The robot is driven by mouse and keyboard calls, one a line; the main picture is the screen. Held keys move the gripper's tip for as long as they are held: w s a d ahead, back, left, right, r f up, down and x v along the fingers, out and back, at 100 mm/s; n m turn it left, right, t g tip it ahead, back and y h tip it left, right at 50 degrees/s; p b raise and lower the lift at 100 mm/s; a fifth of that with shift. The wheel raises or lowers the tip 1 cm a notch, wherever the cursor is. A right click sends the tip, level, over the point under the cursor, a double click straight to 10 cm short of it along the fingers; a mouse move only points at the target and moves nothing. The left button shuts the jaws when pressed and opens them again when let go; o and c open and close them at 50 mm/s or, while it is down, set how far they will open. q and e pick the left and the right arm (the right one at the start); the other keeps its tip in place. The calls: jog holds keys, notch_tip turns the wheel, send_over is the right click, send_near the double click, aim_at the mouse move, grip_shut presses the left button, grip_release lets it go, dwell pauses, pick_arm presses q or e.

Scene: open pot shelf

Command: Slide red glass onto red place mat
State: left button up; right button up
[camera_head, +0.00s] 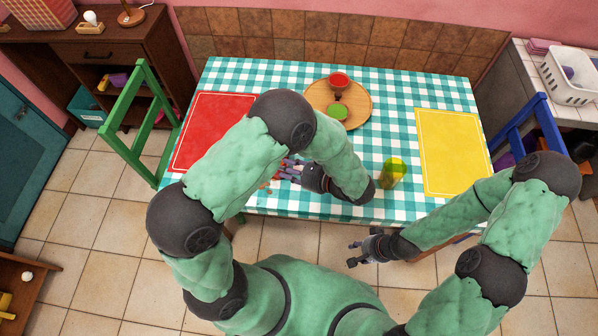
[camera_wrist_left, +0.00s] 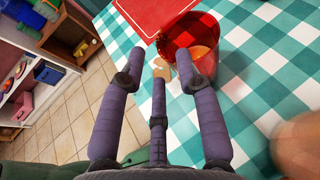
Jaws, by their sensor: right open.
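The red glass (camera_wrist_left: 208,60) is see-through and stands upright on the checked tablecloth. In the left wrist view it is just beyond and right of my left fingertips, beside the edge of the red place mat (camera_head: 207,128), which also shows in that view (camera_wrist_left: 148,14). My left gripper (camera_head: 283,172) is open, low over the table's front left. Its right finger (camera_wrist_left: 186,58) overlaps the glass in view; I cannot tell if they touch. In the head view my arm and fingers mostly hide the glass. My right gripper (camera_head: 362,248) is open and empty off the table's front edge.
A wooden tray (camera_head: 361,103) at the back holds a red cup (camera_head: 339,80) and a green item (camera_head: 338,112). A yellow-green glass (camera_head: 393,172) stands front right, near the yellow mat (camera_head: 450,150). Green (camera_head: 147,125) and blue (camera_head: 528,122) chairs flank the table.

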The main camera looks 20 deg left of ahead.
pick_arm(q)
jog(key=shift+b+x, duration=0.45)
jog(key=shift+x, duration=1.9)
grip_shut()
